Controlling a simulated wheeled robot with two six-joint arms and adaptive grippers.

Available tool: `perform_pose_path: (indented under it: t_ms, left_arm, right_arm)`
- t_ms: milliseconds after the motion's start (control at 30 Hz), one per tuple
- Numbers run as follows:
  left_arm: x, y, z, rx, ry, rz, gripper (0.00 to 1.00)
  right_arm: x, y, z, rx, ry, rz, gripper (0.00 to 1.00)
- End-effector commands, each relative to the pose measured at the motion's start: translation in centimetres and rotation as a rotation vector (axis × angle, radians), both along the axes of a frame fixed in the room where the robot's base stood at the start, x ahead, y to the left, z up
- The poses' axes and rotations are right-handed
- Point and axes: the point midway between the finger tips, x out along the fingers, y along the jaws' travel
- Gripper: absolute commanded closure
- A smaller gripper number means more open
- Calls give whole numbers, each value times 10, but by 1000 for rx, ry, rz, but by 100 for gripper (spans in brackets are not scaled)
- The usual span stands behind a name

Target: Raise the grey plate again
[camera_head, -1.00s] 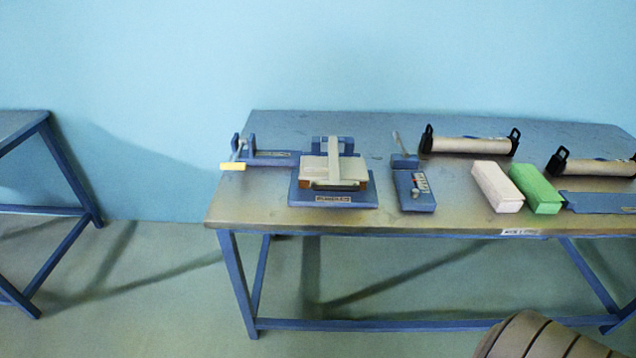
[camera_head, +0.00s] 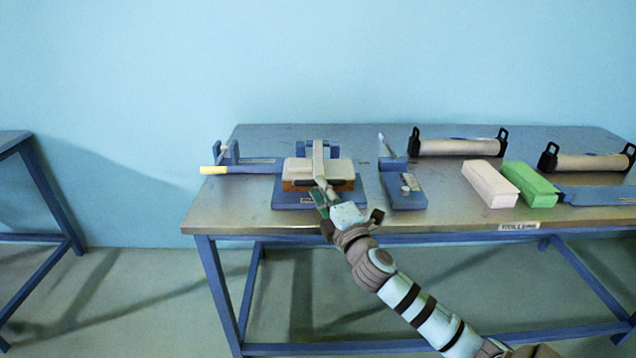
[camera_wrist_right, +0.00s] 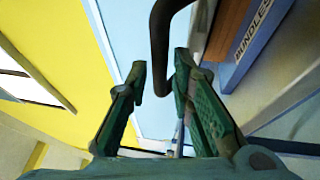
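The grey plate (camera_head: 299,170) lies lowered over a brown stack (camera_head: 300,186) on a blue press base (camera_head: 284,201) at the left part of the bench. A light bar crosses its top, and a dark handle shows at its front edge. My right gripper (camera_head: 324,200) is at the front of the press, just below the plate. In the right wrist view the gripper (camera_wrist_right: 160,82) is open, with the end of a dark curved handle (camera_wrist_right: 160,45) between its fingertips, gaps at both sides. The press base, marked BUNDLES, shows at upper right. My left gripper is out of view.
Pink (camera_head: 490,184) and green (camera_head: 530,184) blocks and two rolls (camera_head: 458,147) lie farther right. The bench front edge is beneath my arm.

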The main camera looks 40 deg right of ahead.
Motion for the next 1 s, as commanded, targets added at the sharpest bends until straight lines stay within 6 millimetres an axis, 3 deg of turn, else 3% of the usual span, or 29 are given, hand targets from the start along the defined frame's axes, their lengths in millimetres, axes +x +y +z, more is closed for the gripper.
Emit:
perform_pose_path:
  t_ms: [200, 500, 667, 1000]
  left_arm:
    - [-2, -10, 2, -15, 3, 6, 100]
    - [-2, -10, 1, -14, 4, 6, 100]
    - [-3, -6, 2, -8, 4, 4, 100]
    - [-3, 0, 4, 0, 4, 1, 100]
  right_arm:
    - [26, -7, 4, 0, 0, -1, 79]
    - [29, -8, 4, 0, 1, 0, 79]
    - [29, -8, 4, 1, 2, 0, 100]
    - [29, -8, 5, 2, 3, -1, 100]
